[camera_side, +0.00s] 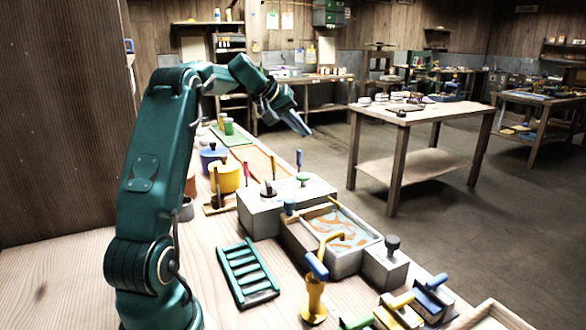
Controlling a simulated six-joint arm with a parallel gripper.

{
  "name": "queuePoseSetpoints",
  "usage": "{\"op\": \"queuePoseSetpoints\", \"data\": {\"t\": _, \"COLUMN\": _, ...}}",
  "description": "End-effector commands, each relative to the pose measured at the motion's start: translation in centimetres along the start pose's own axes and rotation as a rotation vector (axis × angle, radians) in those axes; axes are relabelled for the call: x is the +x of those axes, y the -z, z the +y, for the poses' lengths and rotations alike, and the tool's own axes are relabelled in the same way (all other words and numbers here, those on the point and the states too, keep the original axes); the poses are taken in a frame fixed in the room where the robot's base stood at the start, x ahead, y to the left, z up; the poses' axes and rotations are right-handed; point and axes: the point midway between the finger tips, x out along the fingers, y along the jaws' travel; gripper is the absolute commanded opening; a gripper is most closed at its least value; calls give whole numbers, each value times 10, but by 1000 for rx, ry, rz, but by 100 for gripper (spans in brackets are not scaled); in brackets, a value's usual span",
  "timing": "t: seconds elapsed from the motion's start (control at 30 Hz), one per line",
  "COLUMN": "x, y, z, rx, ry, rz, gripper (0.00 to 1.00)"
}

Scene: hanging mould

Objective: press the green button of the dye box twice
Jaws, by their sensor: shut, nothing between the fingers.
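The dye box appears to be the pale grey block (262,216) in the middle of the bench. A green mushroom-shaped button (303,177) stands on its top, toward the right end. My gripper (304,130) is shut and empty, pointing down to the right. It hangs in the air, higher in the picture than the green button and clear of it. How far it is from the button in depth I cannot tell. A dark knob (267,187) is also on the box top.
A tray of orange-patterned liquid (345,235) adjoins the box, with a grey block with a dark knob (385,264) beside it. A green rack (247,272) and a yellow pot (226,177) stand nearby.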

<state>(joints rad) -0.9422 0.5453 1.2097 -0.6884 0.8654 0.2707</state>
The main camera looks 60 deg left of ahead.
Motion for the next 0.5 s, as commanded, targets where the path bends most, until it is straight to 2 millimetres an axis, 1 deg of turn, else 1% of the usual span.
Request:
{"op": "queuePoseSetpoints", "data": {"t": 0.13, "x": 3, "y": -2, "z": -2, "rx": 1, "ry": -1, "rz": -2, "gripper": 0}}
{"op": "queuePoseSetpoints", "data": {"t": 0.23, "x": 9, "y": -7, "z": -5, "rx": 0, "ry": -4, "rz": -3, "gripper": 0}}
{"op": "queuePoseSetpoints", "data": {"t": 0.5, "x": 35, "y": -26, "z": -24, "rx": -2, "ry": -3, "rz": -5, "gripper": 0}}
